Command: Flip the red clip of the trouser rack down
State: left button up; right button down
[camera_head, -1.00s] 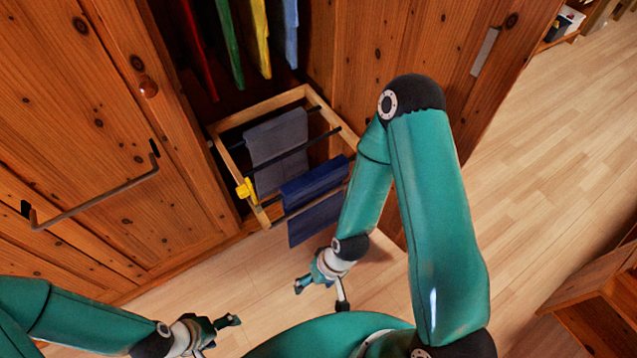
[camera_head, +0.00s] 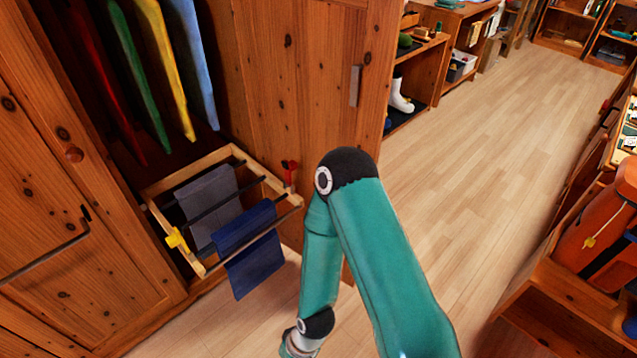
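The trouser rack (camera_head: 163,185) is a light wooden frame pulled out of the wardrobe. Grey trousers (camera_head: 208,200) and blue trousers (camera_head: 248,245) hang over its dark bars. The red clip (camera_head: 290,171) stands upright on the rack's right side rail. My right arm comes up from the bottom and bends down just right of the rack, apart from the red clip. Its wrist shows at the bottom edge, with the gripper fingers cut off below. My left gripper is out of view.
Red, green, yellow and blue garments (camera_head: 170,70) hang above the rack. The wooden wardrobe side panel (camera_head: 305,90) stands close behind the red clip. A wooden shelf unit (camera_head: 560,290) is at the lower right. The floor (camera_head: 480,170) between is clear.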

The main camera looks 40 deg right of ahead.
aim_at(289, 166)
jog(key=k, duration=0.8)
jog(key=z, duration=0.45)
jog(key=i, duration=0.85)
jog(key=z, duration=0.55)
jog(key=i, duration=0.6)
jog(key=u, duration=0.45)
